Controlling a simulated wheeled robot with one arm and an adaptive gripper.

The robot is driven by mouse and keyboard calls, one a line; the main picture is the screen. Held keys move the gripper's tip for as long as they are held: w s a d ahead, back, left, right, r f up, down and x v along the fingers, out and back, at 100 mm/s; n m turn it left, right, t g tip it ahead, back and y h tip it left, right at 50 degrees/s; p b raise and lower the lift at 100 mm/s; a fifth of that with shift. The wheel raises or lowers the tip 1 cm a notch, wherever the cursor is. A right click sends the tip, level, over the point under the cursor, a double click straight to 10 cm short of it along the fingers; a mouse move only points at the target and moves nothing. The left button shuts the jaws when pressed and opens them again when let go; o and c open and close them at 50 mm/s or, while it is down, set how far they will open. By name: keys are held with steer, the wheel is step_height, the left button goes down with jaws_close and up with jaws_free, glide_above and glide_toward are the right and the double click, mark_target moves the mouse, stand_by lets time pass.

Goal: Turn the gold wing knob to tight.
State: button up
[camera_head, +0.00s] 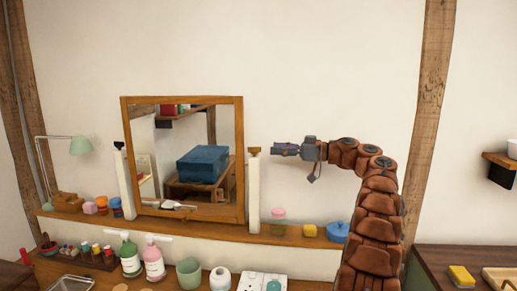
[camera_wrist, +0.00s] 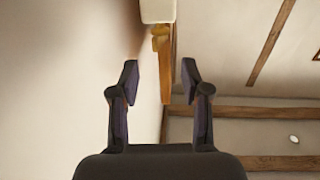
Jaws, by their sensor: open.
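The gold wing knob (camera_head: 254,149) sits at the top of the white post on the right side of the mirror. It shows small in the wrist view (camera_wrist: 160,38), against the end of the white post (camera_wrist: 158,10). My gripper (camera_head: 274,149) is to the right of the knob at about its height, pointing left at it, with a gap between them. In the wrist view my gripper (camera_wrist: 160,78) is open and empty. The knob appears ahead, between the lines of the two fingers. Its wing angle is too small to read.
The wooden mirror frame (camera_head: 240,165) stands just left of the knob. A dark knob (camera_head: 119,145) tops the left post. The wall above is clear.

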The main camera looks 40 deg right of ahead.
mark_target(258, 152)
steer(key=x, duration=0.7)
jaws_close()
stand_by(0.3)
